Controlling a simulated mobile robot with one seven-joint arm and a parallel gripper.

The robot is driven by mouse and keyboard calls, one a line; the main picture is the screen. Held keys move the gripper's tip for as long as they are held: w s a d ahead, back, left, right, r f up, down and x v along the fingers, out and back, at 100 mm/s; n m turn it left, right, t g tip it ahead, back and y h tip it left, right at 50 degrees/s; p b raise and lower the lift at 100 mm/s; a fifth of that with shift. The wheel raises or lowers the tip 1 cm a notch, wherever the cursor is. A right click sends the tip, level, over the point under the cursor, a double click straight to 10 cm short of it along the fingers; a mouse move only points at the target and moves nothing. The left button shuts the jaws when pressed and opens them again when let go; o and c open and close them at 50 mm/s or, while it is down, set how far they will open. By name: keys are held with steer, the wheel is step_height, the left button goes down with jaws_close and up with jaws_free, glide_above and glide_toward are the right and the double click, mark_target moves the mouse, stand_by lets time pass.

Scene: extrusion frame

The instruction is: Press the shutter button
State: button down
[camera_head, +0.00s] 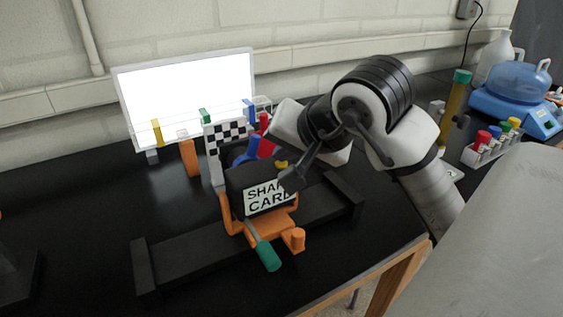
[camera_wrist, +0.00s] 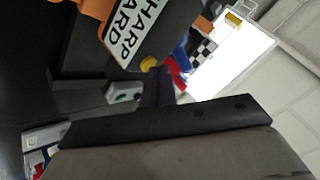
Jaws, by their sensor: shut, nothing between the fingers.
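A black box-shaped camera (camera_head: 250,180) with a white label reading "SHARP CARD" (camera_head: 266,198) sits on an orange mount over a black rail. A small yellow round button, which looks like the shutter button (camera_head: 281,163), is at the camera's upper right; it also shows in the wrist view (camera_wrist: 148,62).
A bright white panel (camera_head: 188,92) stands behind, with a checkered card (camera_head: 229,132) before it. A green-ended handle (camera_head: 268,256) sticks out in front of the mount. At right are a tube rack (camera_head: 491,145) and a blue device (camera_head: 516,107).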

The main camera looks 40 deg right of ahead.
steer(key=shift+f, duration=0.2)
steer(key=shift+r, duration=0.1)
stand_by(0.5)
steer(key=shift+r, duration=0.8)
steer(key=shift+r+p, duration=1.05)
steer(key=shift+r, duration=1.4)
